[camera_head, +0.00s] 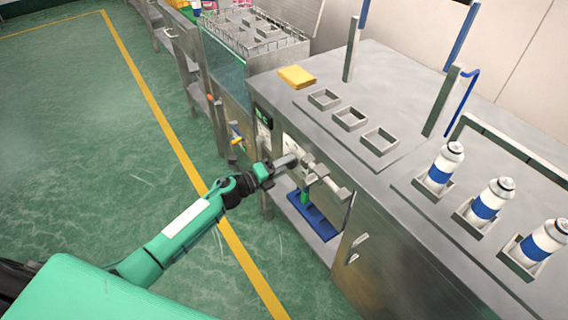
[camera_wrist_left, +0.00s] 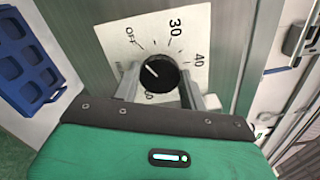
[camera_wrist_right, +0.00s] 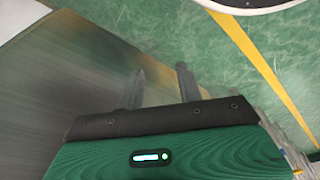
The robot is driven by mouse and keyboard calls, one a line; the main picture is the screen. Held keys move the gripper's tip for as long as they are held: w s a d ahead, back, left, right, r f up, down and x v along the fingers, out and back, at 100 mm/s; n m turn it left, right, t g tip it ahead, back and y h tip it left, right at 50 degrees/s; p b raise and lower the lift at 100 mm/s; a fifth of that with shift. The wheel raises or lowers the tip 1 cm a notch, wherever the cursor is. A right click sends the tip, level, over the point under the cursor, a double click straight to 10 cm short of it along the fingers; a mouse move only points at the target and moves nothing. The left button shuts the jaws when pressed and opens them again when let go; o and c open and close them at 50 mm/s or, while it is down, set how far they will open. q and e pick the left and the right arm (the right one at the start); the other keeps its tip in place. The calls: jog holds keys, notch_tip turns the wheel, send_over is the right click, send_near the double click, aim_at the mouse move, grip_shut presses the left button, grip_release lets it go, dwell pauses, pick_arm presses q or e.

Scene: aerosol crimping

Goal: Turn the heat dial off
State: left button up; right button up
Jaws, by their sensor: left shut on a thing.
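The heat dial (camera_wrist_left: 157,73) is a round black knob with a white pointer line, on a white plate (camera_wrist_left: 185,30) marked OFF, 30 and 40. The pointer slants to the upper left, on the OFF side; part of the scale is hidden behind the fingers. My left gripper (camera_wrist_left: 160,86) is shut on the dial, one finger on each side. In the head view my left gripper (camera_head: 302,158) reaches the front of the steel cabinet, and the dial is not clear there. My right gripper (camera_wrist_right: 160,82) is open and empty in the right wrist view.
The steel cabinet (camera_head: 385,225) has several white-and-blue cans (camera_head: 487,203) in holders on top. A blue tray (camera_head: 312,216) sits on a low shelf under my left gripper. The green floor is clear.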

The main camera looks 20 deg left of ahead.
pick_arm(q)
jog(key=o, duration=1)
jog(key=shift+c, duration=0.2)
jog(key=b+v, duration=0.1)
jog(key=v, duration=1.3)
pick_arm(e)
jog(key=shift+w+r, duration=0.25)
jog(key=shift+r, duration=0.95)
pick_arm(q)
jog(key=shift+w, duration=0.1)
pick_arm(e)
jog(key=shift+f, duration=0.15)
jog(key=shift+a, duration=0.1)
